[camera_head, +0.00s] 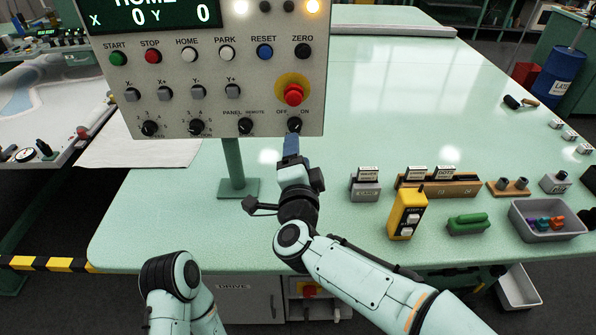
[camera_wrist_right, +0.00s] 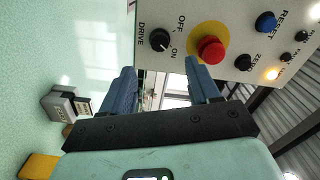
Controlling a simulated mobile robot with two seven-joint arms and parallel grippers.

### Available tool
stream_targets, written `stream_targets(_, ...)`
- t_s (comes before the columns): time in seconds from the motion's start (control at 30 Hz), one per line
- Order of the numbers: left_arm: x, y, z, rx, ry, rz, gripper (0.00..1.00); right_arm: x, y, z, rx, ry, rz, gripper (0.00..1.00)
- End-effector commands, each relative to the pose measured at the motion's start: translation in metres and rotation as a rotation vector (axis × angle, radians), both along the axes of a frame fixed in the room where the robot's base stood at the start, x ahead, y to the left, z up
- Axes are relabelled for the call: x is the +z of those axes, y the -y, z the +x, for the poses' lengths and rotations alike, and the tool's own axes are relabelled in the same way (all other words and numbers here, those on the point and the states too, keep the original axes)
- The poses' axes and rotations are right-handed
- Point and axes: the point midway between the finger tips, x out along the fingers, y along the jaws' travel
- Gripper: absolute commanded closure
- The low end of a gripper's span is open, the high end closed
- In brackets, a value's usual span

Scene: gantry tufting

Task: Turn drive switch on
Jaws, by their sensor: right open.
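The drive switch (camera_head: 294,124) is a round black rotary knob at the lower right of the grey control panel (camera_head: 262,88), with OFF and ON printed above it. In the right wrist view the same knob (camera_wrist_right: 160,40) shows beside its DRIVE label; which mark it points at is too small to tell surely. My right gripper (camera_head: 291,146) is just below the knob in the head view. In the right wrist view its two blue fingers (camera_wrist_right: 161,82) are apart with nothing between them, and the knob lies beyond their tips. My left gripper is out of view.
A red emergency button (camera_head: 293,94) on a yellow disc sits right above the drive switch. Another black knob (camera_head: 245,126) is to its left. A yellow pendant (camera_head: 407,213), label blocks and a grey bin (camera_head: 547,232) stand along the table's right front. The table behind is clear.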

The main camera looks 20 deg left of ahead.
Motion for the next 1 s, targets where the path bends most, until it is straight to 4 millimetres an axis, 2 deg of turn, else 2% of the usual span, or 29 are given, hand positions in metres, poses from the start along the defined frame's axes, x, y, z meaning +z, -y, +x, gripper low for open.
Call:
stream_targets(0.1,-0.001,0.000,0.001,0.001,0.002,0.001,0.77,0.001,0.006,-0.021,0.002,0.000,0.001,0.39)
stream_targets(0.3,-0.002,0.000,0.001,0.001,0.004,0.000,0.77,0.001,0.011,-0.040,0.000,0.000,0.002,0.39)
stream_targets(0.87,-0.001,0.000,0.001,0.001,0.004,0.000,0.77,0.002,0.012,-0.043,0.000,0.001,0.001,0.39)
stream_targets(0.97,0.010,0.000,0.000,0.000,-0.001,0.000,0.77,0.015,0.012,-0.045,0.000,0.004,0.001,0.39)
stream_targets(1.0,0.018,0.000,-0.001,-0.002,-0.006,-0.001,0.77,0.025,0.012,-0.045,0.000,0.007,0.001,0.39)
